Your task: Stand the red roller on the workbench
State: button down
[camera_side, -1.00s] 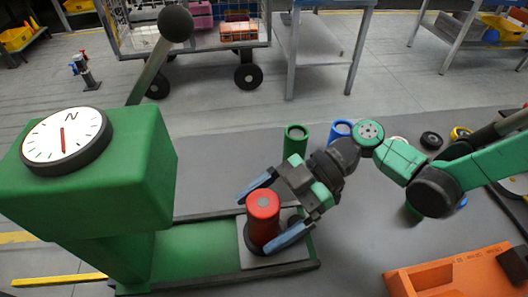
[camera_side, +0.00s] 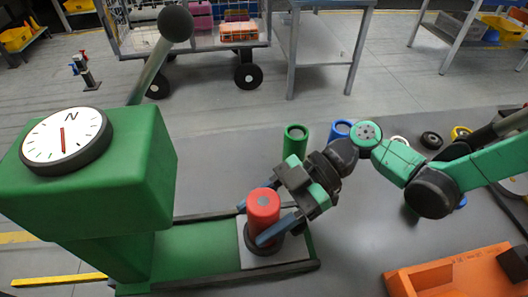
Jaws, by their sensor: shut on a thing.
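The red roller (camera_side: 263,206) stands upright on the grey plate (camera_side: 285,258) at the base of the green press. My gripper (camera_side: 253,224) reaches in from the right with its two blue fingers shut on the roller, one on the near side and one behind it.
The green press (camera_side: 90,190) with its dial fills the left. A green roller (camera_side: 295,140) and a blue roller (camera_side: 340,130) stand behind my gripper. An orange tray (camera_side: 450,275) lies at the front right. Bare bench lies between press and tray.

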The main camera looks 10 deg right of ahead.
notch_tip(320, 180, up, 18)
jog(key=r, duration=0.1)
jog(key=w+d+f+m+t+h, duration=0.2)
jog(key=w+d+f+m+t, duration=0.25)
jog(key=d+m+t, duration=0.3)
jog(key=w+d+f+m+t+h, duration=0.1)
jog(key=w+d+f+m+t, duration=0.2)
jog(key=w+d+m+t, duration=0.4)
jog(key=s+d+m+t+h, duration=0.1)
jog(key=d+m+t+h, duration=0.3)
jog(key=d+m+h, duration=0.85)
jog(key=w+a+n+g+y, duration=0.1)
jog(key=w+a+n+y, duration=0.35)
jog(key=a, duration=0.35)
jog(key=w+a+n+y, duration=0.4)
jog(key=a+n, duration=0.1)
jog(key=a, duration=0.3)
jog(key=s+a+f+n+g+y, duration=0.1)
jog(key=s+a+f+n+y, duration=0.15)
jog(key=a, duration=0.85)
jog(key=s+a+f+n+g+y, duration=0.15)
jog(key=a+f, duration=0.25)
jog(key=a, duration=0.7)
jog(key=shift+w+d+f, duration=0.1)
jog(key=shift+f, duration=0.9)
jog(key=shift+w+d+f, duration=0.1)
jog(key=shift+w+f, duration=0.05)
jog(key=shift+f, duration=0.8)
jog(key=shift+w+d+f, duration=0.1)
jog(key=shift+f, duration=0.9)
